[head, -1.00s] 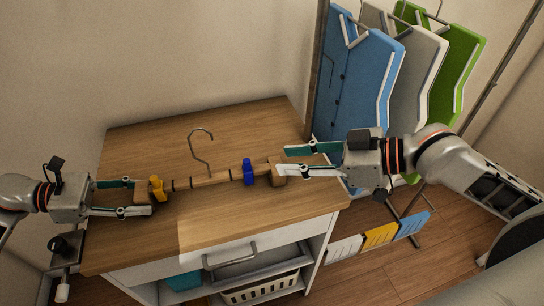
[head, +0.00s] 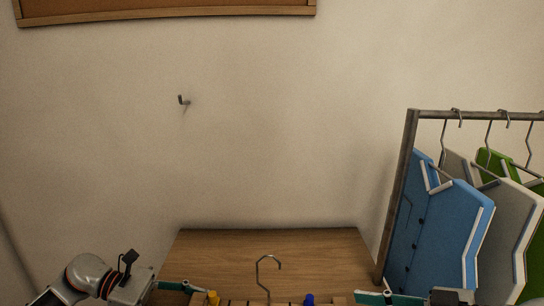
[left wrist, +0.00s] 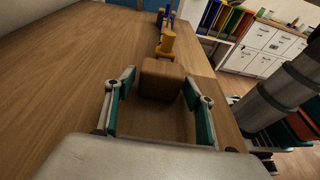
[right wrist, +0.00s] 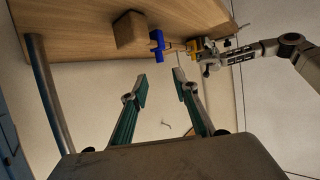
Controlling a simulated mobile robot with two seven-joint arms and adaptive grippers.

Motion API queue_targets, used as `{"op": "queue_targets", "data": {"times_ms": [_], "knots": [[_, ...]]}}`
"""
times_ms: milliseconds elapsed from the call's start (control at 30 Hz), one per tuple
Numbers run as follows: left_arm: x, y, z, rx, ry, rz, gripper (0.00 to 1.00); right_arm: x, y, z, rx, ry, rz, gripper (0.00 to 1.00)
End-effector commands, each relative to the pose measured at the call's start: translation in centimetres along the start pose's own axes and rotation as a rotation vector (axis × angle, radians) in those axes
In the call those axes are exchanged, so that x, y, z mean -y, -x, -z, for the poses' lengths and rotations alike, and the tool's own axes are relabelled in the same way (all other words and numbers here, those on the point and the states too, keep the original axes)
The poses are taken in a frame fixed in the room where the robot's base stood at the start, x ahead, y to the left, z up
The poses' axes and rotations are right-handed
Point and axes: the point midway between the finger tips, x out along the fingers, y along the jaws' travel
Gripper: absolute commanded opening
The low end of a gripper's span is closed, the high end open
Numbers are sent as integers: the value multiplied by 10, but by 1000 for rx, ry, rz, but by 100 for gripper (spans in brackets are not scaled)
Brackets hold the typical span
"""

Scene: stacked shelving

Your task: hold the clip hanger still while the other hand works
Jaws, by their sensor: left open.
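The clip hanger's metal hook (head: 268,276) rises at the bottom of the head view; its bar is mostly cut off there. Its yellow clip (left wrist: 167,45) and blue clip (right wrist: 157,42) show in the wrist views. A wooden block stands at each end of the bar. My left gripper (left wrist: 156,84) is open, its fingers on either side of the near block (left wrist: 162,78); I cannot tell whether they touch it. My right gripper (right wrist: 160,77) is open and empty, its fingertips apart from the far block (right wrist: 130,30) and the blue clip.
The wooden cabinet top (head: 250,243) is clear behind the hanger. A small hook (head: 183,100) is on the wall, below a framed board (head: 165,12). A rail (head: 480,115) with blue, grey and green garments stands at the right.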

Motion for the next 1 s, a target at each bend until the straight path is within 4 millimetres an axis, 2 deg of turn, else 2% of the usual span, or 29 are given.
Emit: {"op": "queue_targets", "data": {"times_ms": [467,1000], "knots": [[0,1,0,0,0,0,54,0,0,0,0,0,0,29],[0,20,0,-2,0,-1,54,0,0,0,0,0,0,29]]}}
